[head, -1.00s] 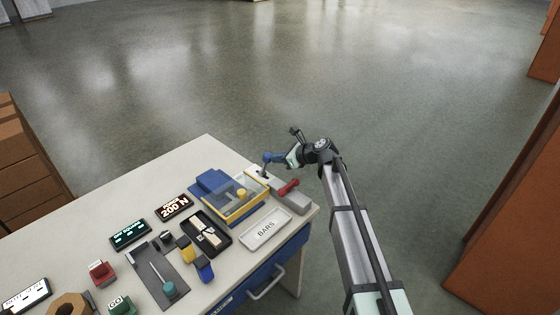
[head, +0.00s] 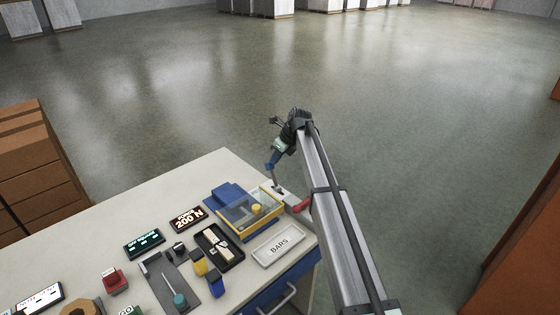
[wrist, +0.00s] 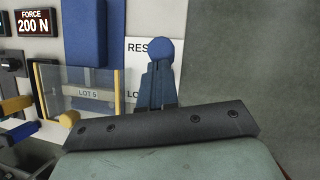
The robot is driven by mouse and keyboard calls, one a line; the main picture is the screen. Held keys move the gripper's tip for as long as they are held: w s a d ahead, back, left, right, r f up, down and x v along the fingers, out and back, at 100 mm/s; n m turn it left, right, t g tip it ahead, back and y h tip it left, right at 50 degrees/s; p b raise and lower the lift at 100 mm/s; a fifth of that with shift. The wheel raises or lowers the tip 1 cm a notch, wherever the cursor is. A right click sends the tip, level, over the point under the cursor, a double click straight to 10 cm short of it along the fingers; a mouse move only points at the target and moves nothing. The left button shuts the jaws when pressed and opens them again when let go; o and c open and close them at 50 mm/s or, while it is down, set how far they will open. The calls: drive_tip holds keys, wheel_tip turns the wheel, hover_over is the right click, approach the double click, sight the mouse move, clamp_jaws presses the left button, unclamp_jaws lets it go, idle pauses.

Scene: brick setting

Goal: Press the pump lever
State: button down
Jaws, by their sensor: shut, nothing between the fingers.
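A yellow-framed clear-covered press (head: 249,208) stands left of the lever. A white BARS tray (head: 278,246) lies in front. A black tray (head: 232,258), a teal-knobbed lever (head: 180,299) and a "200 N" display (head: 188,219) are further left. Open floor lies beyond the bench.

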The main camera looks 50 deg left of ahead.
drive_tip(key=shift+a, duration=0.35)
idle(0.4)
drive_tip(key=d+v, duration=0.1)
drive_tip(key=v, duration=1.2)
drive_tip(key=shift+w+d+f, duration=0.15)
drive_tip(key=shift+w+f, duration=0.1)
drive_tip(key=shift+f, duration=0.1)
